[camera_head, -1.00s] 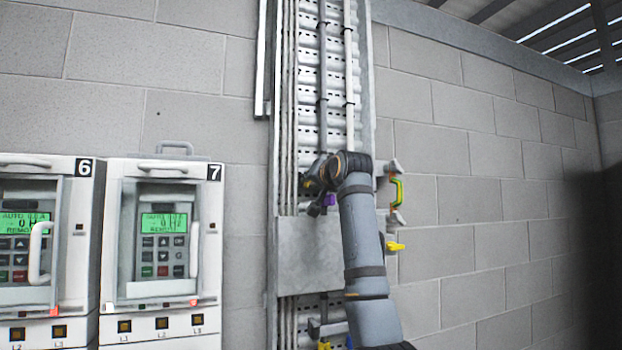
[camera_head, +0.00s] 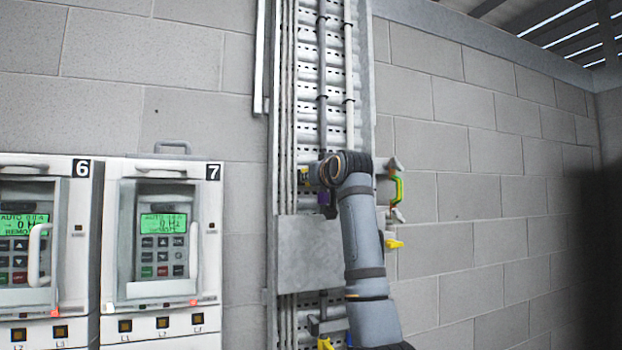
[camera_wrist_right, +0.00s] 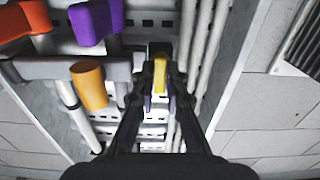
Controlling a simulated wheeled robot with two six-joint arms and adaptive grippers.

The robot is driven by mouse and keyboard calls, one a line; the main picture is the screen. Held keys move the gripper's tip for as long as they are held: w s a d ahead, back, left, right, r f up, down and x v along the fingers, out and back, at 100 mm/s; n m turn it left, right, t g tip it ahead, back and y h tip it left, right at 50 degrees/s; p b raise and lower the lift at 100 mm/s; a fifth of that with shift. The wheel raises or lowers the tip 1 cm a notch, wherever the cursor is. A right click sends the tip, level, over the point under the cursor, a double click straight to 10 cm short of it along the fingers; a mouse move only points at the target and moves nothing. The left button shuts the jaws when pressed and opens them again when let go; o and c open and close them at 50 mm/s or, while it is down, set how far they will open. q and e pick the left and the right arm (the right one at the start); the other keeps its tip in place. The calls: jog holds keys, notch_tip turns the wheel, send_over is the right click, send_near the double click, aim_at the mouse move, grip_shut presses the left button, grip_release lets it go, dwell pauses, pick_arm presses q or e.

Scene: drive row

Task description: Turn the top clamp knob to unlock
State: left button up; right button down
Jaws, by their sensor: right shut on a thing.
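My right gripper (camera_wrist_right: 160,88) is shut on a yellow knob (camera_wrist_right: 160,78), which shows between its fingertips in the wrist view. In the head view the right gripper (camera_head: 308,176) is at the upright cable ladder, just above a grey plate, and my own wrist largely hides it. In the wrist view a purple knob (camera_wrist_right: 95,22), an orange knob (camera_wrist_right: 22,18) and an amber knob (camera_wrist_right: 90,88) stand on grey clamp bodies to the left. My left gripper is not in view.
The cable ladder (camera_head: 308,70) carries vertical cables and the grey plate (camera_head: 308,250). Right of my forearm are a yellow handle (camera_head: 395,244) and a green-orange one (camera_head: 398,189). Drive cabinets 6 (camera_head: 82,190) and 7 (camera_head: 213,190) stand left. Bare block wall is at right.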

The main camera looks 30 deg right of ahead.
jog(key=shift+s+r, duration=0.1)
jog(key=shift+r, duration=0.2)
jog(key=c, duration=1.4)
grip_release()
jog(key=shift+f, duration=0.15)
jog(key=v, duration=1.1)
jog(key=shift+s+a+f, duration=0.1)
jog(key=shift+s+a, duration=0.1)
jog(key=shift+s, duration=0.15)
